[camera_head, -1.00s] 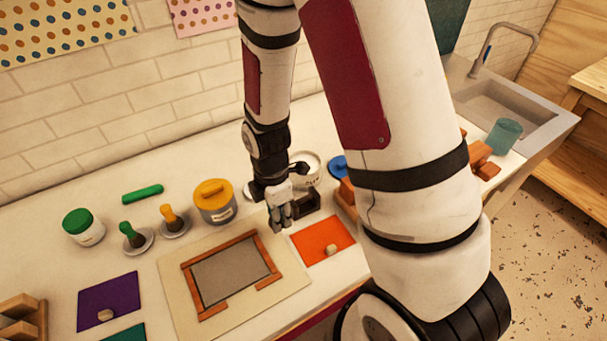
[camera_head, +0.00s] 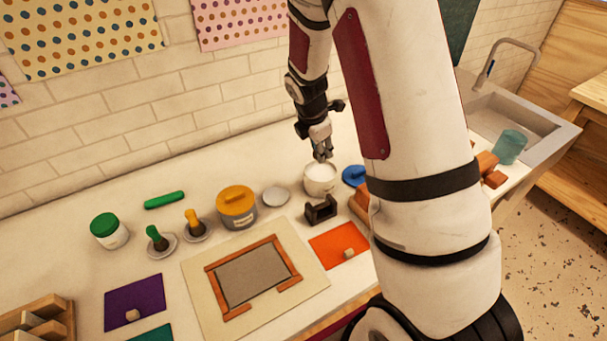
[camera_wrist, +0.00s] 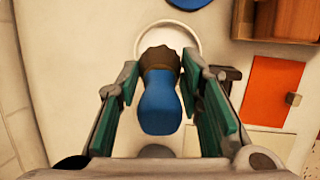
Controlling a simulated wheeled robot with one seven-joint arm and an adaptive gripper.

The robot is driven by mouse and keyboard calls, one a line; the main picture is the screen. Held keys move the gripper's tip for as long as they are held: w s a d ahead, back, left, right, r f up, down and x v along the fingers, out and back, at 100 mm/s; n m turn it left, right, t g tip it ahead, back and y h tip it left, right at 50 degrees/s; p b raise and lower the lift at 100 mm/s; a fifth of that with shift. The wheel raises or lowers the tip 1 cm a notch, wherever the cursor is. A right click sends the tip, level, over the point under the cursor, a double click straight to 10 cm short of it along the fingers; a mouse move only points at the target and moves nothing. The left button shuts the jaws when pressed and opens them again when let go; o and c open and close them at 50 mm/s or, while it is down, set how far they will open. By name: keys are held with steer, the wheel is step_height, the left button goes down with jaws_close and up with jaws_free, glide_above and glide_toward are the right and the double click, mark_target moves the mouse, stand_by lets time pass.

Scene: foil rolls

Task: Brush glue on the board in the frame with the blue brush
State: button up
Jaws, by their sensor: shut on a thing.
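My gripper (camera_head: 322,154) is over the white glue pot (camera_head: 319,188) at the back of the counter. In the wrist view, the blue brush (camera_wrist: 160,105) sits between the finger pads, its blue handle towards me and its dark end towards the pot (camera_wrist: 196,32). The bristle tip is hidden, so I cannot tell whether it touches the glue. The grey board (camera_head: 252,275) lies flat inside the brown frame (camera_head: 216,292) on a cream sheet, left of and in front of the pot.
An empty saucer (camera_head: 276,197) and a dark holder (camera_head: 320,209) stand near the pot. Left are a yellow-lidded jar (camera_head: 237,206), green and yellow brushes on saucers, and a green-lidded jar (camera_head: 108,230). An orange sheet (camera_head: 335,248) lies right of the frame.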

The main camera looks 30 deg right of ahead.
steer(key=shift+w+d+r, duration=0.15)
steer(key=shift+d, duration=0.15)
steer(key=shift+f+b, duration=1)
steer(key=shift+f, duration=1.95)
steer(key=shift+f, duration=0.6)
steer(key=shift+r+p, duration=1.1)
steer(key=shift+r, duration=2.45)
